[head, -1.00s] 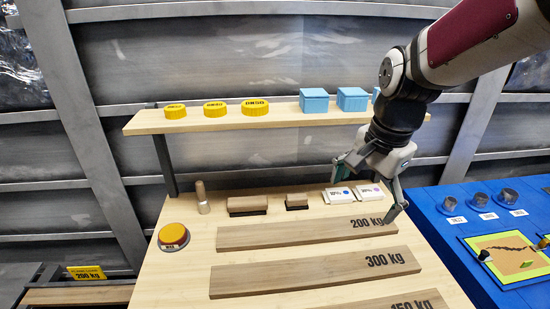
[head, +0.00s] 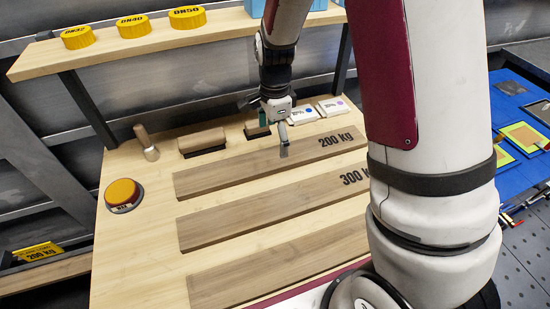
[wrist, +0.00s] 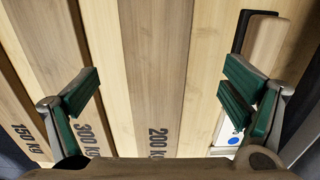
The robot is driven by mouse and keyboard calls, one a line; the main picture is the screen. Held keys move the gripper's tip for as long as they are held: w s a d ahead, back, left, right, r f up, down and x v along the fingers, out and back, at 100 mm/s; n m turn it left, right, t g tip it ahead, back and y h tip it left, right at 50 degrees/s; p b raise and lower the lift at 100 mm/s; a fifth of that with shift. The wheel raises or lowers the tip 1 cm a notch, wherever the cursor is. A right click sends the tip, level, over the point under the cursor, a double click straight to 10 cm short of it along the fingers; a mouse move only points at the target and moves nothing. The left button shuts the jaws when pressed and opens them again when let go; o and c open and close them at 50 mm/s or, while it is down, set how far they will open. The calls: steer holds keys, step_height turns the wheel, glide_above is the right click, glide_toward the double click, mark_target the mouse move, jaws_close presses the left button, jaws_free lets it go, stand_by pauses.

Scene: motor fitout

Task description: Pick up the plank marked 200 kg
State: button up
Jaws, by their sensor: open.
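The plank marked 200 kg (head: 235,167) lies flat on the light wooden table, the rearmost of the long planks. In the wrist view this plank (wrist: 155,65) runs between the two green-padded fingers, with its marking near the bottom. My gripper (head: 268,128) is open and empty above this plank, around its middle to right part. Both fingers of the gripper (wrist: 160,90) show in the wrist view, spread wider than the plank. Their height above the table is hard to judge.
The 300 kg plank (head: 250,205) lies just in front, and another plank (head: 240,275) beyond it. Behind are a wooden-backed brush (head: 202,142), white boxes (head: 331,106) and a stamp-like peg (head: 146,143). A round yellow-orange button (head: 122,193) sits left. A shelf (head: 130,47) overhangs the back.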

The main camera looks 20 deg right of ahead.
mark_target(276, 156)
steer(key=shift+s+d+f, duration=0.1)
steer(key=shift+s+f, duration=0.05)
steer(key=shift+f, duration=1.45)
steer(key=shift+s+f, duration=0.15)
steer(key=shift+f, duration=1.45)
steer(key=c, duration=1.6)
steer(key=shift+c, duration=0.7)
steer(key=shift+r, duration=0.15)
